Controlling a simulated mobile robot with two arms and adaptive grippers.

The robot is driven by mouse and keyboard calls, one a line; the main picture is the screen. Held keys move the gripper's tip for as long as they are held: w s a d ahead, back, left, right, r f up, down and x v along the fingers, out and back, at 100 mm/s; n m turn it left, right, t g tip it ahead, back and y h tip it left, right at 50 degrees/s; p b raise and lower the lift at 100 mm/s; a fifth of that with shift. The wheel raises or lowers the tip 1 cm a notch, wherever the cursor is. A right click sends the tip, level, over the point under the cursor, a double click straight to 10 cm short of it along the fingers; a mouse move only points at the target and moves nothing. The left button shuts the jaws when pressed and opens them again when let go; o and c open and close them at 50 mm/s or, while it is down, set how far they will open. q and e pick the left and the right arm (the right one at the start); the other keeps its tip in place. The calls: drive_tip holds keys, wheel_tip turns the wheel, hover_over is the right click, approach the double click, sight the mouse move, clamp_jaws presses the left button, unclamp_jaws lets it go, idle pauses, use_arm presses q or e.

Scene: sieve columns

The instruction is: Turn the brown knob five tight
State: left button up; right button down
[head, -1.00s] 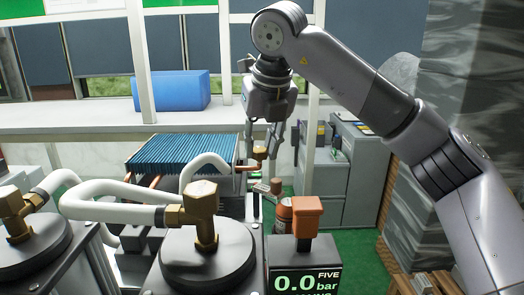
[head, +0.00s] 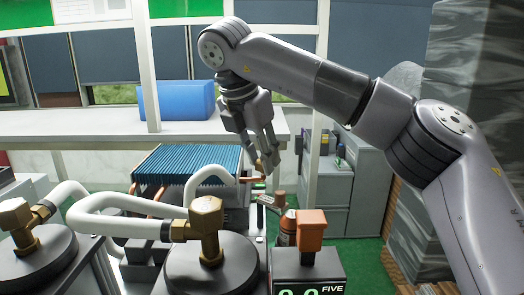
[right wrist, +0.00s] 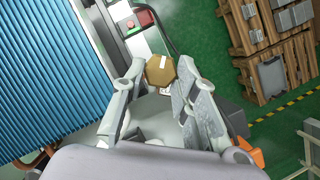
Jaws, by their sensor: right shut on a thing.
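My left gripper is not in view.
A larger brass hex fitting (head: 206,217) stands on a dark round lid in front. An orange-brown block (head: 311,228) tops the display box. The blue finned block (head: 186,168) lies left of the knob. A grey cabinet (head: 330,195) stands behind right.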

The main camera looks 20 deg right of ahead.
drive_tip(key=m+p, duration=0.1)
drive_tip(key=m, duration=0.1)
drive_tip(key=m+g+p, duration=0.1)
drive_tip(key=m+g+h+p, duration=0.1)
drive_tip(key=m, duration=0.1)
drive_tip(key=shift+w+a+r+m, duration=0.1)
drive_tip(key=shift+w+r+m, duration=0.15)
drive_tip(key=shift+m, duration=0.05)
drive_tip(key=m+g+p, duration=0.1)
drive_tip(key=m+p, duration=0.1)
drive_tip(key=m, duration=0.1)
drive_tip(key=shift+w, duration=0.1)
drive_tip(key=shift+f+m+g+p, duration=0.15)
drive_tip(key=shift+m+g+p, duration=0.25)
drive_tip(key=shift+m+p, duration=0.45)
drive_tip(key=shift+w, duration=0.1)
drive_tip(key=c, duration=1.2)
unclamp_jaws()
drive_tip(key=shift+f, duration=0.1)
drive_tip(key=shift+c, duration=0.2)
